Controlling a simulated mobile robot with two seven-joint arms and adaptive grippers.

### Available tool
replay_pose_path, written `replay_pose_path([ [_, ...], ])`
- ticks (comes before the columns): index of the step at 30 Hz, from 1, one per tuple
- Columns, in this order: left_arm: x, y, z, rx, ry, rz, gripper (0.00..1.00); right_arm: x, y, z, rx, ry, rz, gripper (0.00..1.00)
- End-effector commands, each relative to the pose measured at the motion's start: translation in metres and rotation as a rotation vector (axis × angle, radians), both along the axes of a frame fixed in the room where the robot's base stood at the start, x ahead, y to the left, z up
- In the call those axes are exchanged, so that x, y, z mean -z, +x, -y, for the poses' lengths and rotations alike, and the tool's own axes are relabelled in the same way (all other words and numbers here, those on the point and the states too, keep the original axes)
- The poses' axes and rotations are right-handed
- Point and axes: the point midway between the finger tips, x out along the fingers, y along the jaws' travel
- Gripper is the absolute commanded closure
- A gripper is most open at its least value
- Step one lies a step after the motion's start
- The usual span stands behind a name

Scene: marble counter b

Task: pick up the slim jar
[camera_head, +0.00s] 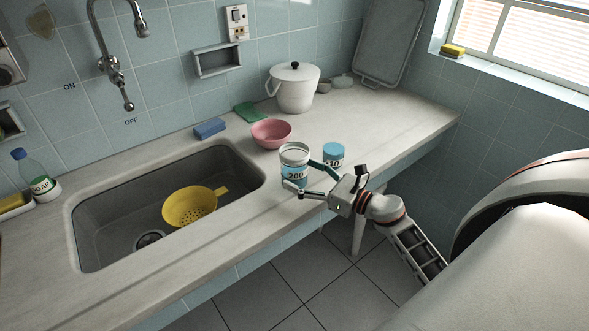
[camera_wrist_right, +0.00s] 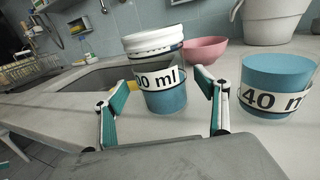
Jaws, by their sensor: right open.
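A taller clear jar (camera_head: 294,158) with a whitish top, blue lower part and a label reading 200 stands upright on the counter, right of the sink. In the wrist view this jar (camera_wrist_right: 160,75) stands between and just beyond the fingertips. My right gripper (camera_head: 300,174) is open, one finger on each side of the jar; whether a finger touches it I cannot tell. A shorter, wider blue container (camera_head: 333,154) with a number label stands just right of it; it also shows at the right of the wrist view (camera_wrist_right: 278,85). My left gripper is not in view.
A pink bowl (camera_head: 271,133) and a white lidded pot (camera_head: 295,90) stand behind the jar. The sink (camera_head: 110,205) with a yellow colander (camera_head: 193,205) lies to the left. The counter (camera_head: 395,115) is clear to the right of the blue container.

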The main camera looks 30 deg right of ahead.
Motion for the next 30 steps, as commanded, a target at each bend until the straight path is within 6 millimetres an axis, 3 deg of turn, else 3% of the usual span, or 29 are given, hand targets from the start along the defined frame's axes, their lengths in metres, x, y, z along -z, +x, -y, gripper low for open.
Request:
replay_pose_path([
  [1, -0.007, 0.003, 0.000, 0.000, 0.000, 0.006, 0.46, -0.007, 0.009, -0.001, 0.000, 0.003, 0.004, 0.27],
  [6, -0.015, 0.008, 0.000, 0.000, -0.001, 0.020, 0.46, -0.004, 0.026, -0.008, 0.001, 0.003, 0.001, 0.27],
  [14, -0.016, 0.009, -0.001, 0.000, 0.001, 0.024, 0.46, -0.002, 0.028, -0.009, 0.000, 0.001, 0.000, 0.27],
  [15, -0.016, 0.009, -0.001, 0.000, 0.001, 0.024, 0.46, -0.002, 0.028, -0.009, 0.000, 0.001, 0.000, 0.30],
  [21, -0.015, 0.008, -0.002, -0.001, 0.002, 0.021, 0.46, -0.002, 0.028, -0.009, 0.000, 0.001, 0.000, 0.80],
  [30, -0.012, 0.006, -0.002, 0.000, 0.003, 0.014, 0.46, -0.004, 0.028, -0.009, 0.000, 0.001, 0.002, 0.80],
])
